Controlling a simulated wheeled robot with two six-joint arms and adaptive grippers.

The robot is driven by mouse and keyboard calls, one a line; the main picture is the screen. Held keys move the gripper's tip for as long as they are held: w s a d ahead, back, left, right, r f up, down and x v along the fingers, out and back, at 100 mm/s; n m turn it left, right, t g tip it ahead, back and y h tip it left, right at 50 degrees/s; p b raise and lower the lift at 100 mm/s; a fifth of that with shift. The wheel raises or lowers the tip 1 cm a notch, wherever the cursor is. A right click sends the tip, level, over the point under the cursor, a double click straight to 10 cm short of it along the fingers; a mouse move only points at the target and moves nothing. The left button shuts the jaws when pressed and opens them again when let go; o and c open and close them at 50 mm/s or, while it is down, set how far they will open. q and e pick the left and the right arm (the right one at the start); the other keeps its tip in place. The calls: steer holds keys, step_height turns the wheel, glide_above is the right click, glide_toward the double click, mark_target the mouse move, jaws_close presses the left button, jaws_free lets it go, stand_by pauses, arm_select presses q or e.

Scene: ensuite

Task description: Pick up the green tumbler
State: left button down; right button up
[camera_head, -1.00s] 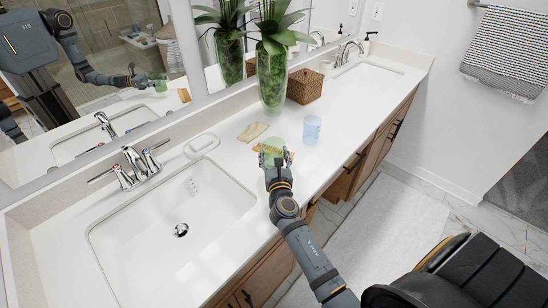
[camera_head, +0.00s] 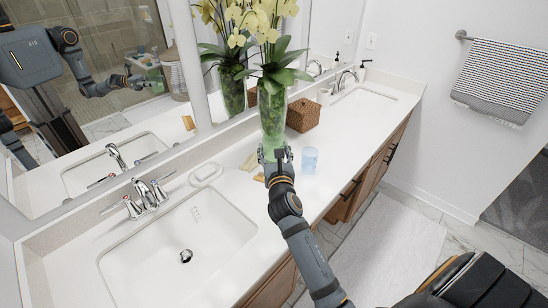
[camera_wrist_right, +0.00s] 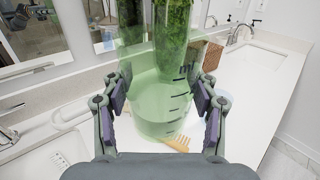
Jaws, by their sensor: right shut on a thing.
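The green tumbler (camera_wrist_right: 150,108) is translucent and upright between the two fingers of my right gripper (camera_wrist_right: 160,95) in the wrist view. The fingers press on it from both sides, and it is held above the counter. In the head view my right gripper (camera_head: 276,154) is in front of the vase and hides most of the tumbler. The mirror shows the arm holding it. My left gripper is not in view.
A glass vase with orchids (camera_head: 272,112) stands behind the gripper. A blue cup (camera_head: 309,160) is to its right, a wicker box (camera_head: 304,115) behind. A wooden comb (camera_wrist_right: 177,138) lies below. Sink (camera_head: 180,250) at left.

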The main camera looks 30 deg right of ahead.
step_height(320, 180, up, 8)
steer(key=p, duration=0.1)
stand_by(0.4)
steer(key=shift+f, duration=0.15)
